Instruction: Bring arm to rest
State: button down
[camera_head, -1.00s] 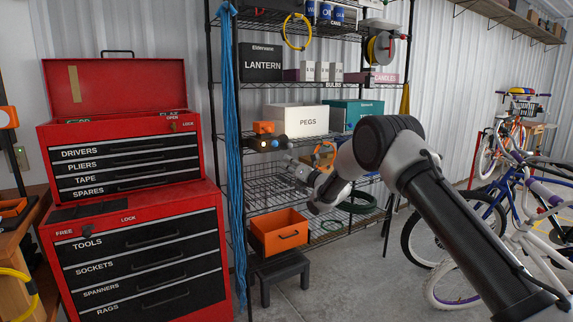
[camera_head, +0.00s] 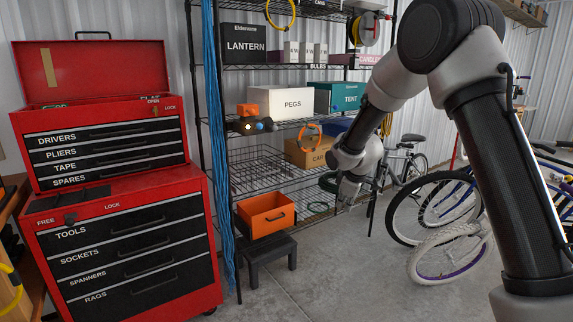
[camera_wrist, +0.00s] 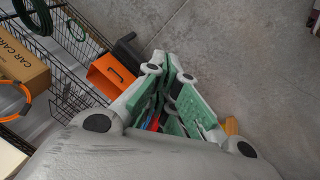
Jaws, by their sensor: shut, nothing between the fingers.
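My arm rises from the lower right in the head view, bends at the top and hangs down in front of the right end of the wire shelf rack (camera_head: 262,172). My gripper (camera_head: 344,204) is at its lower end, pointing down, apart from the rack. In the wrist view my gripper (camera_wrist: 172,62) has its green-padded fingers together, shut and empty. The grey concrete floor (camera_wrist: 235,70) shows beyond the fingertips. Small red and blue bits show between the finger links; I cannot tell what they are.
An orange bin (camera_head: 266,215) sits on a dark step stool (camera_head: 270,250), left of my gripper. A red tool chest (camera_head: 120,225) stands at left. Bicycles (camera_head: 435,215) stand behind my arm at right. Floor between stool and bicycles is clear.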

jog(key=s+d+r+m, duration=0.4)
jog(key=s+d+r, duration=0.1)
jog(key=s, duration=0.9)
jog(key=s+d+r+m, duration=0.4)
jog(key=s+d+r, duration=0.2)
jog(key=s, duration=0.7)
jog(key=s+d+r+m, duration=0.4)
jog(key=s+d+r, duration=0.2)
jog(key=s, duration=0.8)
notch_tip(320, 180, up, 3)
jog(key=shift+s+f+h, duration=0.2)
jog(key=shift+s+h, duration=0.15)
jog(key=shift+h, duration=0.05)
